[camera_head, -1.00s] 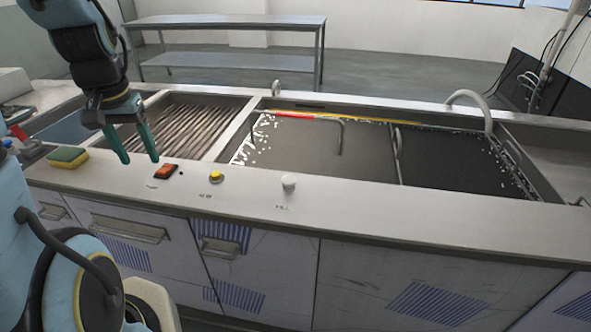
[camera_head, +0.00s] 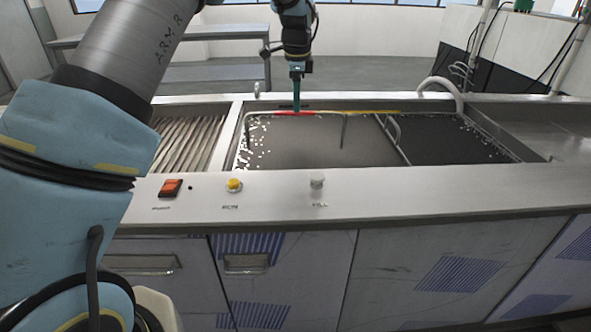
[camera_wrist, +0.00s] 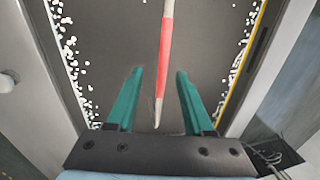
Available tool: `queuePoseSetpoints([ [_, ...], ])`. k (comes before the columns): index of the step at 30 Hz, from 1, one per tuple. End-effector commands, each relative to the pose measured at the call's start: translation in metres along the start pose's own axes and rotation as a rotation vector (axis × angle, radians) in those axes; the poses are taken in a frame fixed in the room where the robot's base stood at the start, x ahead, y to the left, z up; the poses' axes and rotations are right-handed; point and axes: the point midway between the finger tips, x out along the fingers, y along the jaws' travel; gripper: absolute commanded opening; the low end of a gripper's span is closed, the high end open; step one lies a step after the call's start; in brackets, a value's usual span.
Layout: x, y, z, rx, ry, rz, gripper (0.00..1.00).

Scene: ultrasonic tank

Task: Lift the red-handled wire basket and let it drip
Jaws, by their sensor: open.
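The red handle (camera_head: 284,113) of the wire basket shows at the back left of the filled tank. In the wrist view the red grip (camera_wrist: 165,40) runs lengthwise, its pale lower end (camera_wrist: 158,112) between my fingers. My gripper (camera_head: 297,106) points down at the handle. Its two green fingers stand apart, one on each side of the bar in the wrist view (camera_wrist: 160,72). I cannot tell whether the tips are level with the bar or above it. The basket's body is hidden in the dark liquid (camera_head: 310,145).
White foam (camera_head: 250,145) lines the tank edges. A ribbed section (camera_head: 185,140) lies left and a curved pipe (camera_head: 440,82) stands at the back right. The front panel has a red switch (camera_head: 171,187), yellow button (camera_head: 234,185) and pale knob (camera_head: 317,182).

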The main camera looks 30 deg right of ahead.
Motion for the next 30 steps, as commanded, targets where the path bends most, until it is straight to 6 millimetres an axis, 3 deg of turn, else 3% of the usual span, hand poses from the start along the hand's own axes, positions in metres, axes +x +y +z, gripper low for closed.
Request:
queuePoseSetpoints([
  [3, 0.018, 0.001, 0.0, -0.001, -0.001, 0.003, 0.52],
  [11, 0.039, -0.001, 0.0, -0.003, -0.001, 0.001, 0.52],
  [21, 0.082, -0.004, -0.001, -0.004, -0.001, 0.001, 0.52],
  [30, 0.087, -0.004, -0.002, -0.004, 0.0, -0.001, 0.51],
])
